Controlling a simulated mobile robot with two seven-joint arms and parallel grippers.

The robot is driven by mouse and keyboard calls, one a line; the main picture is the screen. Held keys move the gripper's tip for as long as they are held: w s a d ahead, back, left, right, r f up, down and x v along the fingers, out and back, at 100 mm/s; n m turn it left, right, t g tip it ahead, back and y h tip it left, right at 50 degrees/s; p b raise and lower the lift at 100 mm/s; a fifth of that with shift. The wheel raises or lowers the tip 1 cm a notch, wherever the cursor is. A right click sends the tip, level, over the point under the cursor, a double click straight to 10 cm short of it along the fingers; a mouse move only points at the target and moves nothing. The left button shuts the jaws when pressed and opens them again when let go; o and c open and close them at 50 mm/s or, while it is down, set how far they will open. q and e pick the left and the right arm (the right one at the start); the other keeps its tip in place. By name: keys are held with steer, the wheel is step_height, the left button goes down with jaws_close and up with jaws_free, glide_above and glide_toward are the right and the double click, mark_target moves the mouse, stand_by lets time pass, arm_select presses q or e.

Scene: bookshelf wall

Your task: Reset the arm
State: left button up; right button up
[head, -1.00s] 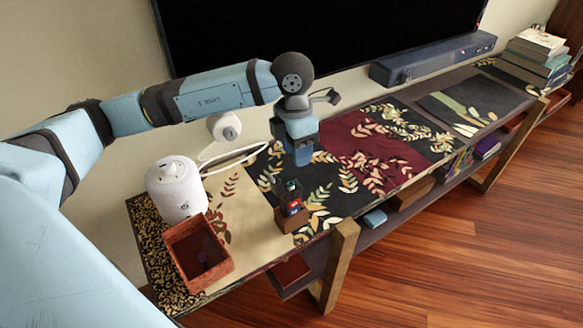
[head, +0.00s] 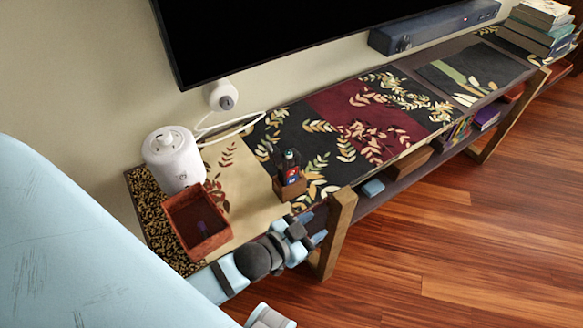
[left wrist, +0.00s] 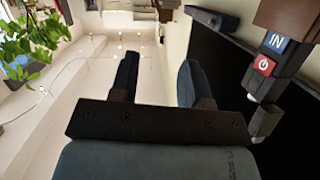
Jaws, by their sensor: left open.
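My left arm is folded low in front of the table's near edge in the head view. Its gripper (head: 312,238) is beside the front wooden leg, below the tabletop level in the picture. In the left wrist view the two dark fingers (left wrist: 157,82) stand apart with nothing between them. My right gripper is not in view.
A red-brown open box (head: 197,222), a white rounded appliance (head: 173,160) and a wooden holder (head: 290,188) with a dark device stand on the patterned table. A wooden table leg (head: 338,235) is close to the gripper. The floor (head: 470,220) at right is clear.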

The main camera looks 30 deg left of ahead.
arm_select(q)
steer(key=s+a+f+n+g+y, duration=0.1)
steer(key=s+f+n+g, duration=0.1)
steer(key=s+f, duration=0.4)
steer(key=shift+s+f+n+g, duration=0.3)
steer(key=shift+g, duration=0.4)
